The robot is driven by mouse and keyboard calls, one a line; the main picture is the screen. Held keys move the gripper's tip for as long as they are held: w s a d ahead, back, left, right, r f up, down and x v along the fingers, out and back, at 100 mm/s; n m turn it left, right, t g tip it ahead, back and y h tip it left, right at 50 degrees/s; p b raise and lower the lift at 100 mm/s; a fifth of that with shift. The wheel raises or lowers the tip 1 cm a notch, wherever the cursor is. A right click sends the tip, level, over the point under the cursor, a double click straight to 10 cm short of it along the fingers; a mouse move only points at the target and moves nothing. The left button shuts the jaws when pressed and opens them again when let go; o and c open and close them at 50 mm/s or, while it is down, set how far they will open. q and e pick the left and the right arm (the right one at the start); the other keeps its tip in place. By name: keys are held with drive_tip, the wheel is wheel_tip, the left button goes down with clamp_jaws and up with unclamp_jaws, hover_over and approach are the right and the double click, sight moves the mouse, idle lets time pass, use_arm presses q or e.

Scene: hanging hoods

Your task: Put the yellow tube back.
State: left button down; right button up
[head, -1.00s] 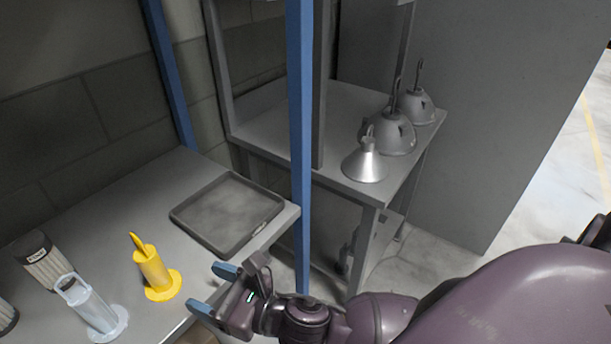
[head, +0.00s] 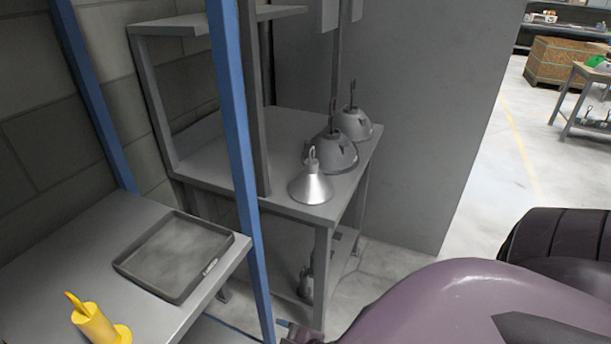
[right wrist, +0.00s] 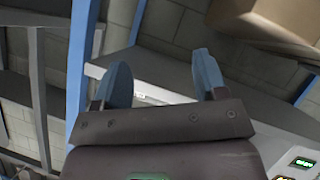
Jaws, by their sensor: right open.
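My left gripper is not in view.
An empty grey tray (head: 128,264) lies on the shelf behind the tube. A blue post (head: 236,150) rises at the shelf's right corner. Behind it, a grey table (head: 219,158) holds a silver hood (head: 310,188) and two grey hoods (head: 331,155). A brown box (right wrist: 265,22) shows in the wrist view.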

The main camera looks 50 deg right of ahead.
drive_tip(key=s+d+f+m+g+h, duration=0.1)
drive_tip(key=s+d+f+m, duration=0.2)
drive_tip(key=m, duration=0.3)
drive_tip(key=shift+s+d+f+m, duration=0.2)
drive_tip(key=shift+s+d+m, duration=0.1)
drive_tip(key=shift+s, duration=0.3)
drive_tip(key=shift+a, duration=0.1)
idle(0.4)
